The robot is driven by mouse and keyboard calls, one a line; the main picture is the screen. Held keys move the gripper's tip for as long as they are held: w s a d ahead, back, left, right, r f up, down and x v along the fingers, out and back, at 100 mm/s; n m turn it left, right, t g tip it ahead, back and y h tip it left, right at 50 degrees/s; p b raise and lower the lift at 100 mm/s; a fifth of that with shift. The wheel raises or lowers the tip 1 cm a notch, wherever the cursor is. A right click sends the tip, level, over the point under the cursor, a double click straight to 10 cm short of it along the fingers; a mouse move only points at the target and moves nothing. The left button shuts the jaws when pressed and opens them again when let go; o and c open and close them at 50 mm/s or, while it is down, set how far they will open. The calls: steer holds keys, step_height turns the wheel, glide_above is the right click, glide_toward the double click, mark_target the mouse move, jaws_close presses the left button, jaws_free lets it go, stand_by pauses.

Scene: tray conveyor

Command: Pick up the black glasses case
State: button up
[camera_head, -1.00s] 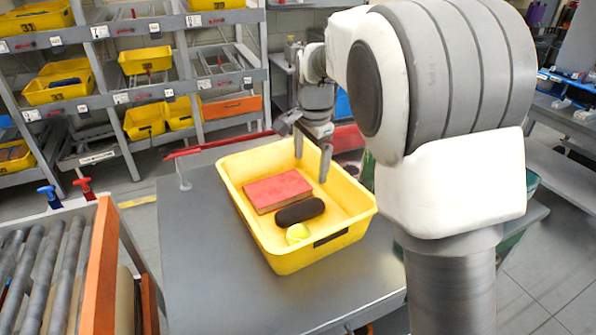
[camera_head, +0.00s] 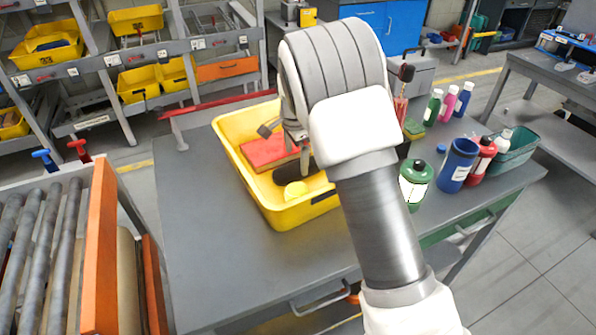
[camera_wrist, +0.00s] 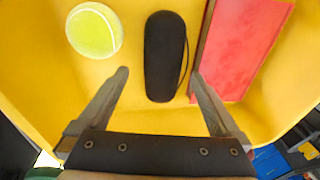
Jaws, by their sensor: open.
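The black glasses case (camera_wrist: 165,57) lies in the yellow tray (camera_head: 268,213), between a tennis ball (camera_wrist: 95,30) and a red book (camera_wrist: 243,45). In the head view the case (camera_head: 288,178) is partly hidden by my arm. My gripper (camera_wrist: 158,73) is open and empty, with one finger on each side of the case's near part in the wrist view. The right finger's tip is close to the edge of the red book. I cannot tell whether the fingers are down at the case's height. In the head view my gripper (camera_head: 304,158) is over the tray, mostly hidden.
Right of my arm on the grey table (camera_head: 210,265) stand a green canister (camera_head: 415,182), a blue container (camera_head: 457,165), a red bottle (camera_head: 481,160) and a teal bin (camera_head: 517,150). The table's left part is clear. A roller conveyor (camera_head: 40,240) is at the left.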

mark_target(298, 166)
steer(key=f, duration=0.1)
steer(key=w+f, duration=0.1)
steer(key=f, duration=0.3)
steer(key=shift+w+d+f, duration=0.2)
steer(key=shift+w+d, duration=0.05)
steer(key=shift+w, duration=0.1)
steer(key=c, duration=1.3)
